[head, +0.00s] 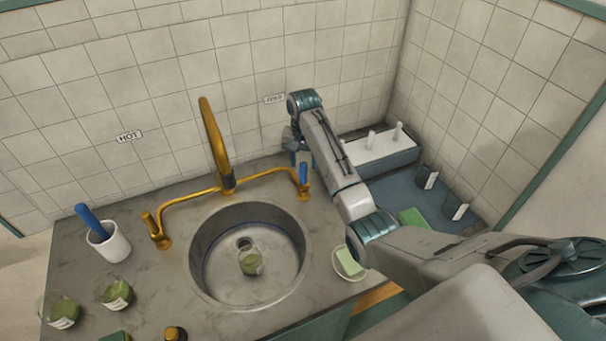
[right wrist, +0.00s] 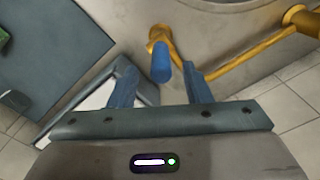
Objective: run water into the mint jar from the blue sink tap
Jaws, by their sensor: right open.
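A clear glass jar with green contents (head: 250,262), which looks like the mint jar, stands in the round metal sink (head: 196,272). The brass spout (head: 213,140) rises behind the sink. The blue tap handle (head: 303,174) is at the right end of the brass pipe, on the side of the COLD label; it also shows in the right wrist view (right wrist: 161,62). My right gripper (head: 297,155) is open at this handle. In the right wrist view its blue fingers (right wrist: 161,88) are apart, with the handle between them; contact cannot be told. My left gripper is out of view.
A brass tap handle (head: 149,224) is on the HOT side. A white mortar with a blue pestle (head: 108,244) and two green-filled jars (head: 115,293) stand at left. A soap dish (head: 348,264) is right of the sink. A rack with white pegs (head: 385,158) stands behind my right arm.

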